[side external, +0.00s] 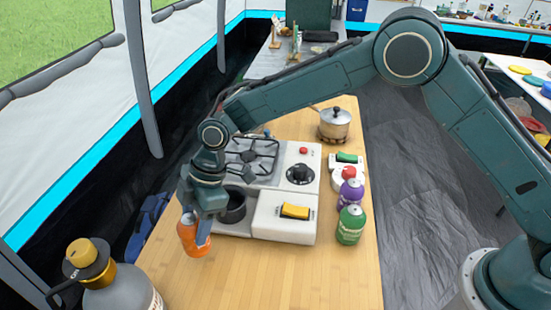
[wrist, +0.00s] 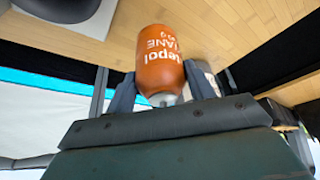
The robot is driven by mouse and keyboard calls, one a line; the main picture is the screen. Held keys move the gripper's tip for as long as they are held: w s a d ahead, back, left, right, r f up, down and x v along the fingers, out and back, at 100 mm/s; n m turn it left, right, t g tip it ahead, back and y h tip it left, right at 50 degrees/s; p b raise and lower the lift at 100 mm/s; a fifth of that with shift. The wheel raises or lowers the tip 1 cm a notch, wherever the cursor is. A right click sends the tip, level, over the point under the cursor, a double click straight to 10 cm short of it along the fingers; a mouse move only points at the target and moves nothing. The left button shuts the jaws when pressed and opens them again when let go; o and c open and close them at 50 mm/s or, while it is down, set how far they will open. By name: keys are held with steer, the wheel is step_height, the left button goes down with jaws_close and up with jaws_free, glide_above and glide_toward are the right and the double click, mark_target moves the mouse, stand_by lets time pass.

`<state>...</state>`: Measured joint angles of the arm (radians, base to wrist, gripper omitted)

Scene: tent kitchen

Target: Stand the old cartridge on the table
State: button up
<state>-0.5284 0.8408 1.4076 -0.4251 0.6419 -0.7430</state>
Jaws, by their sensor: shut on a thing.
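The orange cartridge (side external: 189,238) with white lettering is at the left front of the wooden table (side external: 265,285). My gripper (side external: 197,217) is shut on it from above. In the wrist view the cartridge (wrist: 160,62) sits between the two fingers, its silver valve end toward my gripper and its base away. It looks roughly upright, with a slight tilt in the side view. I cannot tell whether its base touches the table. The fingers hide part of its sides.
A camp stove (side external: 283,220) with a yellow switch stands right of the cartridge, with a dark round holder (side external: 232,207) close by. Green (side external: 351,226) and purple (side external: 351,195) cartridges stand at the right edge. A grey gas bottle (side external: 122,296) is front left. The table front is clear.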

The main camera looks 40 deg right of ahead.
steer(key=shift+f, duration=2.1)
steer(key=shift+f, duration=0.1)
steer(key=o, duration=1.1)
steer(key=shift+v, duration=6.1)
